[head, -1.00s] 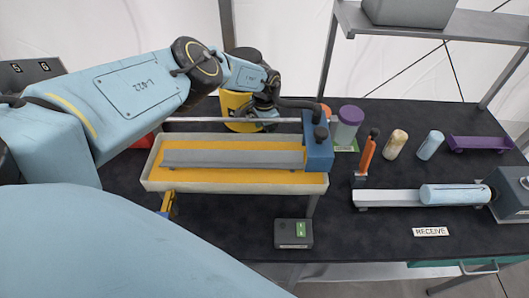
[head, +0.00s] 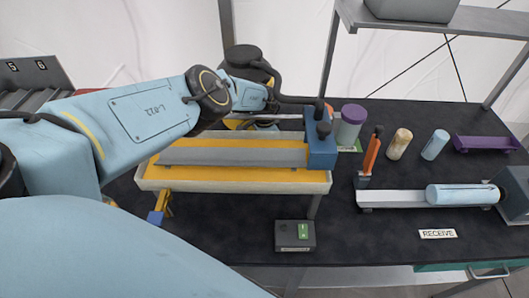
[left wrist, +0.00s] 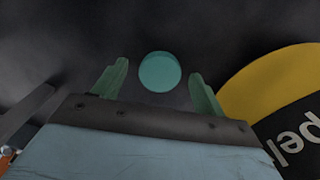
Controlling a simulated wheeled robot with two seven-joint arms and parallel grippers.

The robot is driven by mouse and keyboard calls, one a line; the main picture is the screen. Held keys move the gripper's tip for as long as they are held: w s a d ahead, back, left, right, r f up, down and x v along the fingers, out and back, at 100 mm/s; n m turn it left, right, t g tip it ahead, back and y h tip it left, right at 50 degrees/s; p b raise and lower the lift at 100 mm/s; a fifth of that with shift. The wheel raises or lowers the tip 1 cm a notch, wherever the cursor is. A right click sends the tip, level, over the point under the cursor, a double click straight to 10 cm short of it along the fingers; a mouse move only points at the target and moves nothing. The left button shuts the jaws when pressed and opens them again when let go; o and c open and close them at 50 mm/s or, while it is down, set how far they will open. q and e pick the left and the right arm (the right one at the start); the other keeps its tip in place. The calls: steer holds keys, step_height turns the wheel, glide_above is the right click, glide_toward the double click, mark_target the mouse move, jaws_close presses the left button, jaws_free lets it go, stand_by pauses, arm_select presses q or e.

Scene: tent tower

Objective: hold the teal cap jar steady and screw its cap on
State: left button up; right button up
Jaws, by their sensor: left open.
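A round teal cap (left wrist: 160,72) shows in the left wrist view, seen from straight above against the dark tabletop. Whether it sits on a jar or lies loose cannot be told, as no jar body shows below it. My left gripper (left wrist: 159,68) is open, with one green finger on each side of the cap and a gap to both. In the head view my left arm reaches behind the yellow-lined tray, and its gripper is hidden there. My right gripper is in neither view.
A yellow drum with a black label (left wrist: 262,85) stands close on the right of the left wrist view. In the head view a cream tray (head: 230,187) with a blue block (head: 321,152) is in front of the arm. A purple-capped jar (head: 351,120) and orange tool (head: 372,152) stand right.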

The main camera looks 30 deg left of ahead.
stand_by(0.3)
arm_select(q)
steer(key=c, duration=1.1)
steer(key=shift+r, duration=0.1)
steer(key=shift+r+p, duration=0.5)
steer(key=shift+p, duration=0.15)
step_height(320, 180, up, 27)
steer(key=p, duration=0.5)
steer(key=shift+f+p, duration=0.1)
steer(key=shift+p, duration=0.3)
